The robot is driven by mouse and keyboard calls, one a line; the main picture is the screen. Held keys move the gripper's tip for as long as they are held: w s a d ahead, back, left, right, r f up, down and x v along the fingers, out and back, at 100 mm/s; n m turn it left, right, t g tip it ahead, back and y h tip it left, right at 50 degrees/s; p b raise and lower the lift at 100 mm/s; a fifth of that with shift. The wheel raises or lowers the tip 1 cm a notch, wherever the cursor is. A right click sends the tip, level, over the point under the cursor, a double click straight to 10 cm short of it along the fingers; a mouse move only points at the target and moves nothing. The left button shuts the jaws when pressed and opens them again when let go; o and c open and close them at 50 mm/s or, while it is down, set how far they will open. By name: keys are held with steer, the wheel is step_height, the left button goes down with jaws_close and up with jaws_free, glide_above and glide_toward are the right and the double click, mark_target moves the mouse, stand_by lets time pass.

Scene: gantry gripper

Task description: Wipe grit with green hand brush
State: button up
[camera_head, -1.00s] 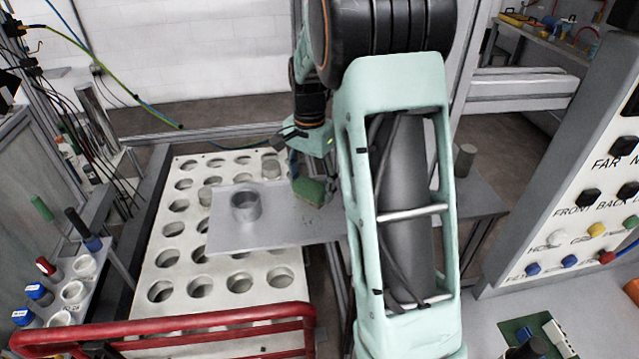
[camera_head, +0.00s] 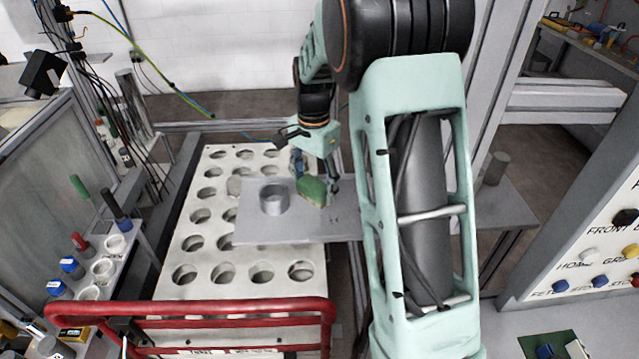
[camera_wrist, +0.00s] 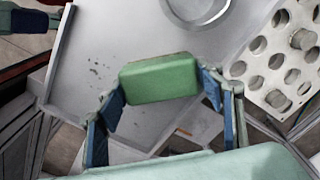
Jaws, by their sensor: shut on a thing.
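In the wrist view the brush (camera_wrist: 160,80) is a green block between the two blue finger pads of my gripper (camera_wrist: 163,98). Dark grit (camera_wrist: 95,72) lies as scattered specks on the plate (camera_wrist: 75,40), left of the brush in that view. A few fainter specks (camera_wrist: 183,132) show below the brush. Whether the brush's underside touches the plate is hidden.
A white board with round holes (camera_head: 215,258) lies under and left of the plate. A red rail (camera_head: 190,310) crosses in front. A button panel (camera_head: 590,255) stands at the right.

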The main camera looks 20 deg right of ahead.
steer(key=shift+r+p, duration=2.2)
steer(key=shift+r, duration=0.8)
steer(key=shift+r, duration=0.1)
